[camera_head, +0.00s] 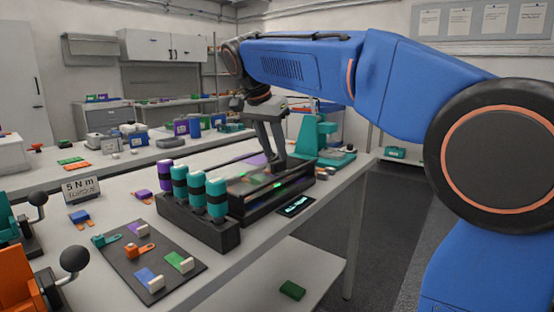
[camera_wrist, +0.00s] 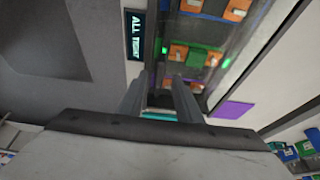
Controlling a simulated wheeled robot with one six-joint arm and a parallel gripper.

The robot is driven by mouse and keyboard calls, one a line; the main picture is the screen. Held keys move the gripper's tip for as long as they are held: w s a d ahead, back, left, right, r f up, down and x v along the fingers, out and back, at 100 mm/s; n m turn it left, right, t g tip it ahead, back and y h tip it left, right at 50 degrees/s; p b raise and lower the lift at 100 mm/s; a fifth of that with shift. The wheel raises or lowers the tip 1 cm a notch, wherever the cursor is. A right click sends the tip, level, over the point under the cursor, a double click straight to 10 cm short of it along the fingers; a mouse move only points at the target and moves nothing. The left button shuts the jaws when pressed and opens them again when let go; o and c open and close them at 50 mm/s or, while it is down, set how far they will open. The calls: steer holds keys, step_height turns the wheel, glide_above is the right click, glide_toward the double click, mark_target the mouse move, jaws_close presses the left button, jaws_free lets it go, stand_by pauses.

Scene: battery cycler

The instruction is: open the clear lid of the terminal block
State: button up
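The terminal block (camera_head: 265,203) is a long dark box on the bench, with small green lights along its front. Its clear lid (camera_head: 240,177) appears to lie flat over it, with blurred coloured parts showing through. In the wrist view orange, green and blue terminals (camera_wrist: 205,55) show through the clear lid (camera_wrist: 172,15). My gripper (camera_head: 277,165) points down at the block's far right part. In the wrist view my gripper (camera_wrist: 160,82) has its two fingers apart, with the block's edge running between them. I cannot tell whether either finger touches the lid.
A rack of teal and purple cylinders (camera_head: 205,225) stands left of the block. A dark mat (camera_head: 150,265) with coloured clips lies in front. A small black display (camera_head: 297,206) sits at the bench edge. A teal device (camera_head: 315,140) stands just behind my gripper.

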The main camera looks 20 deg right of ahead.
mark_target(278, 161)
steer(key=shift+x, duration=1.8)
steer(key=shift+c, duration=0.3)
jaws_close()
steer(key=shift+r, duration=0.15)
